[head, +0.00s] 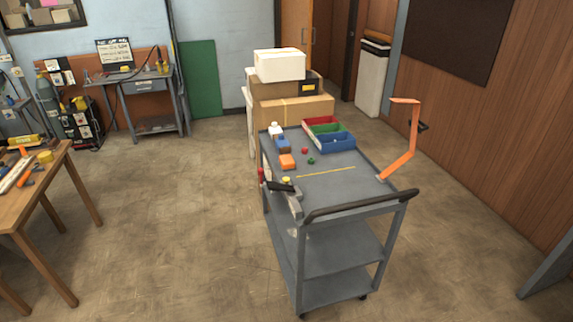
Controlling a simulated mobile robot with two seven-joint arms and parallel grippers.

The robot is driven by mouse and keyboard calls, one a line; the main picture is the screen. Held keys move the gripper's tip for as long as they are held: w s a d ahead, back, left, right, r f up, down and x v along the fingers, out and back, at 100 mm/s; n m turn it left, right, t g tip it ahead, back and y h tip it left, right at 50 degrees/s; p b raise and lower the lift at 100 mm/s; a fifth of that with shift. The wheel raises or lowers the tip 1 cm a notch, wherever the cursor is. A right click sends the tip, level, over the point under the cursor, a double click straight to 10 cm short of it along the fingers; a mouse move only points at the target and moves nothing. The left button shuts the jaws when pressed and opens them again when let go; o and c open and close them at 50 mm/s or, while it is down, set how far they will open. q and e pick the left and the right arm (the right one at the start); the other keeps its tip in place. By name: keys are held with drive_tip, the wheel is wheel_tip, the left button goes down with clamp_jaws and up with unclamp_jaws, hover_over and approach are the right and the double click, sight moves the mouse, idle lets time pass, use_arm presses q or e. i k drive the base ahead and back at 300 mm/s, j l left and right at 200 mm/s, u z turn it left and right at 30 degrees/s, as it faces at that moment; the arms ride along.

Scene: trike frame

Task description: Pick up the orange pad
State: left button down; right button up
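A small orange block (287,161), which looks like the orange pad, lies on the top shelf of the grey cart (370,178). It sits near the shelf's left side, just in front of a blue block (283,146). Nothing is seen covering it. A bent orange bar (412,130) also rises from the cart's right edge, with a dark knob on it. Neither of my grippers is in the head view.
Red, green and blue bins (335,140) stand behind the pad, with small red and green pieces nearby. A dark clamp-like tool (281,187) is at the cart's front left. Boxes (290,108) are behind. A wooden table (50,185) is left; floor between is clear.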

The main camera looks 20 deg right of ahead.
sight(288, 164)
drive_tip(key=i, duration=1.9)
drive_tip(key=i+j+z, duration=0.1)
drive_tip(key=i, duration=0.45)
drive_tip(key=i+j, duration=0.15)
drive_tip(key=i, duration=0.4)
drive_tip(key=i+j+z, duration=0.1)
drive_tip(key=i+z, duration=0.2)
drive_tip(key=z, duration=0.15)
drive_tip(key=i+j+z, duration=0.2)
drive_tip(key=i+z, duration=0.15)
drive_tip(key=z, duration=0.15)
drive_tip(key=i+j+z, duration=0.25)
drive_tip(key=z, duration=0.2)
drive_tip(key=i+j+z, duration=0.2)
drive_tip(key=j+z, duration=0.25)
drive_tip(key=i+j+z, duration=0.15)
drive_tip(key=j+z, duration=0.8)
drive_tip(key=j, duration=0.2)
drive_tip(key=j+z, duration=0.45)
drive_tip(key=j, duration=0.25)
